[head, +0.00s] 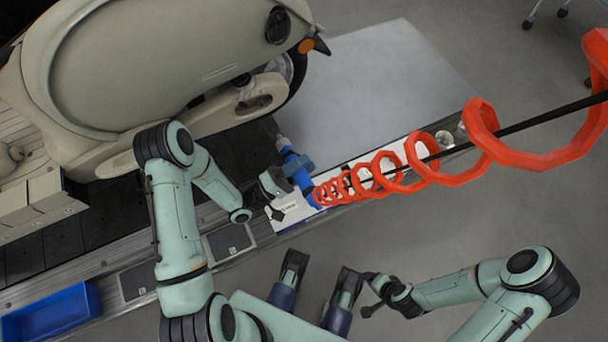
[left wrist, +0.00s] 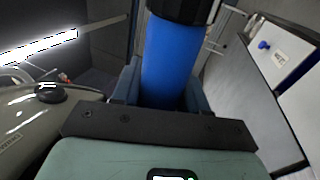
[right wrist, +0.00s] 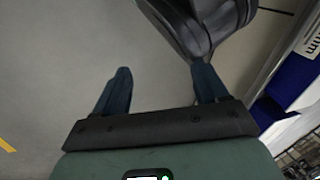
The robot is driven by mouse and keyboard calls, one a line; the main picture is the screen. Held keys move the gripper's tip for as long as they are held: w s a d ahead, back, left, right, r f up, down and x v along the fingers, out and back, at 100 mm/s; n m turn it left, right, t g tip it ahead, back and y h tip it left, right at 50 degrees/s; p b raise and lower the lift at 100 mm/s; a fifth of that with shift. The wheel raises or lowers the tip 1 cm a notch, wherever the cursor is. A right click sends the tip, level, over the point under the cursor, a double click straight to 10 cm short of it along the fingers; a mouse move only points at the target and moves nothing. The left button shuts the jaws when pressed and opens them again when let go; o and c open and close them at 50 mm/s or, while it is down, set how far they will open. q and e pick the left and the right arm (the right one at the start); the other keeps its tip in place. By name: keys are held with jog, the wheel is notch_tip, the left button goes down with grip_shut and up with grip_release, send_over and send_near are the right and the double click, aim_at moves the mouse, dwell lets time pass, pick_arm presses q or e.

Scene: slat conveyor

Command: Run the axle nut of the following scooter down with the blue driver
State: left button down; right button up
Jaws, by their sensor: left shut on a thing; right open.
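The blue driver (head: 299,172) is held by my left gripper (head: 284,183) beside the conveyor, its thin metal nose pointing up and left toward the scooter's wheel. In the left wrist view the driver's blue body (left wrist: 172,65) stands between the closed fingers. The beige scooter (head: 150,65) is at the upper left, with its dark wheel (head: 291,80) partly covered by bodywork. The driver's nose is apart from the wheel. I cannot make out the axle nut. My right gripper (head: 377,292) is open and empty, low at the right; its spread fingers show in the right wrist view (right wrist: 160,88).
An orange coiled hose (head: 480,125) runs from the driver to the upper right. A blue bin (head: 50,312) sits at the lower left along the conveyor edge. A white labelled panel (head: 285,222) lies under the driver. Grey floor is open at the right.

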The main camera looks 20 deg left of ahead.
aim_at(287, 142)
pick_arm(q)
jog(key=shift+f+m+h+b, duration=0.3)
jog(key=shift+f+m, duration=0.4)
jog(key=shift+w+a, duration=0.65)
jog(key=shift+a, duration=0.25)
jog(key=shift+w+a+b, duration=0.55)
jog(key=shift+w+a, duration=0.5)
jog(key=shift+a, duration=0.2)
jog(key=shift+w+a+b, duration=0.5)
jog(key=shift+w+a, duration=0.55)
jog(key=shift+a, duration=0.15)
jog(key=shift+w+a, duration=0.15)
jog(key=shift+a, duration=0.1)
pick_arm(e)
jog(key=w+d+f+t, duration=0.1)
jog(key=w+d+f, duration=0.1)
jog(key=w+f, duration=0.1)
jog(key=shift+w+f+h, duration=0.3)
jog(key=shift+w+f, duration=0.1)
jog(key=shift+w, duration=0.3)
jog(key=shift+d, duration=0.1)
pick_arm(q)
jog(key=shift+r, duration=0.1)
pick_arm(e)
jog(key=shift+r, duration=0.25)
